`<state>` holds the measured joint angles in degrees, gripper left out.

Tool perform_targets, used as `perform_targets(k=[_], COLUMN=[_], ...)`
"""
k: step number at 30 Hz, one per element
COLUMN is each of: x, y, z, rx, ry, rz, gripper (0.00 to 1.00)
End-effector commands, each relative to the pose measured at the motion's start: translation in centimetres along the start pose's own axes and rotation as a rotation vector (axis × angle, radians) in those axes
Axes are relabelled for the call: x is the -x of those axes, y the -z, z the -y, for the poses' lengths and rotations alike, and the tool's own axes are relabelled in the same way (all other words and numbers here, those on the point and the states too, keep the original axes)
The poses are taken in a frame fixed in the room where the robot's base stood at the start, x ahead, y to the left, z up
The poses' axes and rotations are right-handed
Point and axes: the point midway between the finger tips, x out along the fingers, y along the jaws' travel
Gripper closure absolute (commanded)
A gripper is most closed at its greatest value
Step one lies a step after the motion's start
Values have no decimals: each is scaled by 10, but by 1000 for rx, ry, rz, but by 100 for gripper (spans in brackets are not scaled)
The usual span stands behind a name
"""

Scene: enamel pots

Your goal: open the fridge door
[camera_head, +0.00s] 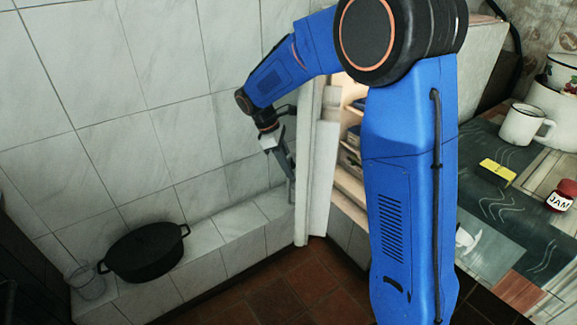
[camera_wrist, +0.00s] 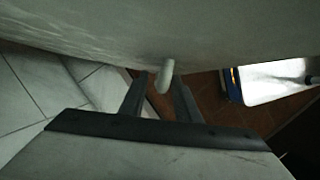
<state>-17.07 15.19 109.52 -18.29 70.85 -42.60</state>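The white fridge door (camera_head: 319,165) stands swung open, seen nearly edge-on in the head view, with the lit fridge interior (camera_head: 352,125) and its shelves showing to its right. My gripper (camera_head: 291,178) is at the door's left, outer face. In the wrist view the door (camera_wrist: 200,35) fills the top, and a pale, rounded door handle (camera_wrist: 164,78) lies between the fingers of my gripper (camera_wrist: 160,82). The fingers stand apart, with narrow gaps visible on both sides of the handle. My arm hides part of the fridge in the head view.
A tiled wall and ledge (camera_head: 236,222) lie left of the door, with a black pot (camera_head: 146,252) and a glass (camera_head: 88,282) on it. At right, a counter (camera_head: 495,235) holds a white mug (camera_head: 521,124), a yellow block (camera_head: 497,171) and a jam jar (camera_head: 562,195).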

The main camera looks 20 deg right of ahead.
Motion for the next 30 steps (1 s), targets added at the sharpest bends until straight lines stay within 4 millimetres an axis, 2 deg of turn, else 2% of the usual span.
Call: perform_targets(k=[7, 11, 14, 30], x=[1, 10, 24, 130], y=[0, 0, 0, 1], z=[0, 0, -1, 0], rx=[0, 0, -1, 1], ry=[0, -2, -2, -2], rz=[0, -1, -1, -1], gripper=[70, 70, 70, 70])
